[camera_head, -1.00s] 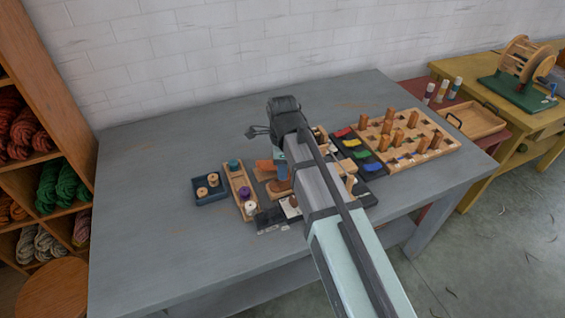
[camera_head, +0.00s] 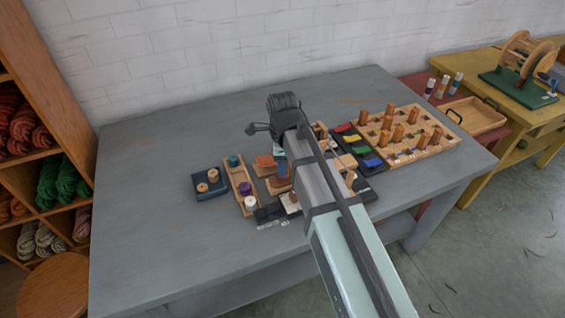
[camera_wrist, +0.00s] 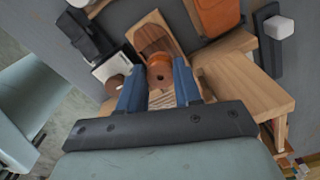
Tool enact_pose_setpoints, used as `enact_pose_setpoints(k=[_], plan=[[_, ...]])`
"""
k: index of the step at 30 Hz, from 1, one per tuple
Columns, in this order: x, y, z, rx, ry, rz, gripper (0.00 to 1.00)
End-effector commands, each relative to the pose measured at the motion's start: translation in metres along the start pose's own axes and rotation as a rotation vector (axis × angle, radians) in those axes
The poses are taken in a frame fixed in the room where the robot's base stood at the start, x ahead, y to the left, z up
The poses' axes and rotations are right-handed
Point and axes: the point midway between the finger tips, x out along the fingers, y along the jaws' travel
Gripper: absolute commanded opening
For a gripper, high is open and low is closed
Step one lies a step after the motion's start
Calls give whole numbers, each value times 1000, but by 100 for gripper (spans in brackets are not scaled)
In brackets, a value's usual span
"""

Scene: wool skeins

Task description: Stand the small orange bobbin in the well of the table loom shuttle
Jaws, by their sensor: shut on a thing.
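The wooden shuttle (camera_wrist: 151,22) lies directly beyond and beneath the bobbin, with a darker brown hollow (camera_wrist: 152,40) showing. The bobbin overlaps the near part of this hollow; I cannot tell whether it touches the bottom. In the head view my arm hides the bobbin, and a blue finger (camera_head: 282,167) shows beside the wrist.
Wooden blocks, one with an orange piece (camera_wrist: 217,15), stand close to the right of the fingers. A card with a brown disc (camera_wrist: 115,80) lies left. A blue tray (camera_head: 210,194) and a bobbin rack (camera_head: 237,178) stand left; a pegboard (camera_head: 440,146) stands right. The table's left is clear.

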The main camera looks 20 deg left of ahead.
Motion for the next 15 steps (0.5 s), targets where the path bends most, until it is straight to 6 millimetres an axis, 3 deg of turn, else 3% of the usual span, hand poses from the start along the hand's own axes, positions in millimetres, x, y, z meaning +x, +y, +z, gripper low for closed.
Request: enact_pose_setpoints(k=[15], plan=[[4, 0, 0, 0, 0, 0, 5]])
